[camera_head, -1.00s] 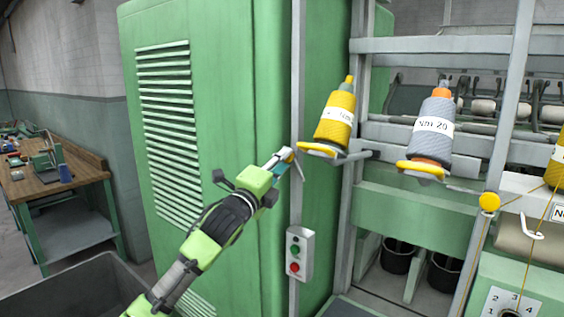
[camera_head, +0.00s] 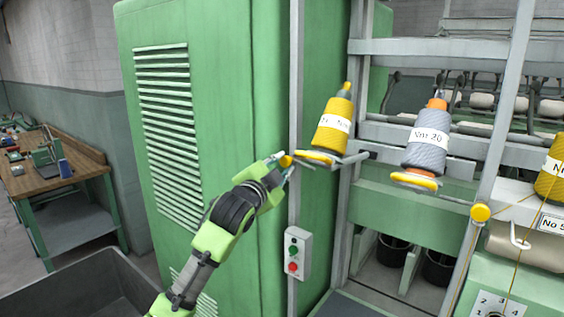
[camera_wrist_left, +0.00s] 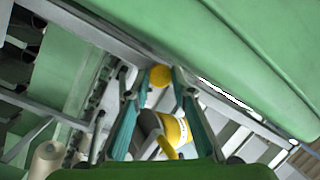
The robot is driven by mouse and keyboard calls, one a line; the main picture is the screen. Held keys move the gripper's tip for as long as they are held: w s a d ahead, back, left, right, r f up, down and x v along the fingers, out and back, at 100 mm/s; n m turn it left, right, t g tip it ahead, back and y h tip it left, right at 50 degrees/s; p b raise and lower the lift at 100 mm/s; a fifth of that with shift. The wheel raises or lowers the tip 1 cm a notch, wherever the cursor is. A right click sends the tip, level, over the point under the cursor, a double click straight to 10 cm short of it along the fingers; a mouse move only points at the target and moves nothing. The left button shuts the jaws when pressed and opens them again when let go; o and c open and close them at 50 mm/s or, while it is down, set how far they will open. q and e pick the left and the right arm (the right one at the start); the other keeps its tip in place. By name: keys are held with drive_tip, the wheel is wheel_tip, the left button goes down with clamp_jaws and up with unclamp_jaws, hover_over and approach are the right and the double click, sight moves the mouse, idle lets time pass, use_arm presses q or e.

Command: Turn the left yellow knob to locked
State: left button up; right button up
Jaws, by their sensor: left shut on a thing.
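The left yellow knob (camera_head: 286,161) sits on the grey post beside the green cabinet. It also shows in the left wrist view (camera_wrist_left: 160,76), between the fingertips. My left gripper (camera_head: 283,163) is at the knob with a finger on each side, shut on it; it also shows in the left wrist view (camera_wrist_left: 159,80). Which way the knob is turned cannot be seen. A second yellow knob (camera_head: 480,213) is on the post farther right, well apart from the gripper. My right gripper is not in view.
A yellow bobbin (camera_head: 334,125) on a yellow-rimmed holder stands just right of the gripper. A grey bobbin (camera_head: 429,138) is farther right. A switch box (camera_head: 297,253) with green and red buttons hangs below. A dark bin (camera_head: 85,290) and a workbench (camera_head: 60,170) are at left.

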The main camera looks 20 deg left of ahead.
use_arm(q)
drive_tip(key=shift+n+g, duration=0.3)
drive_tip(key=shift+n, duration=0.5)
drive_tip(key=o, duration=0.8)
drive_tip(key=shift+o, duration=0.2)
drive_tip(key=shift+s, duration=0.1)
drive_tip(key=s+a, duration=0.1)
drive_tip(key=s, duration=1)
drive_tip(key=shift+s+r, duration=0.25)
drive_tip(key=shift+s, duration=0.15)
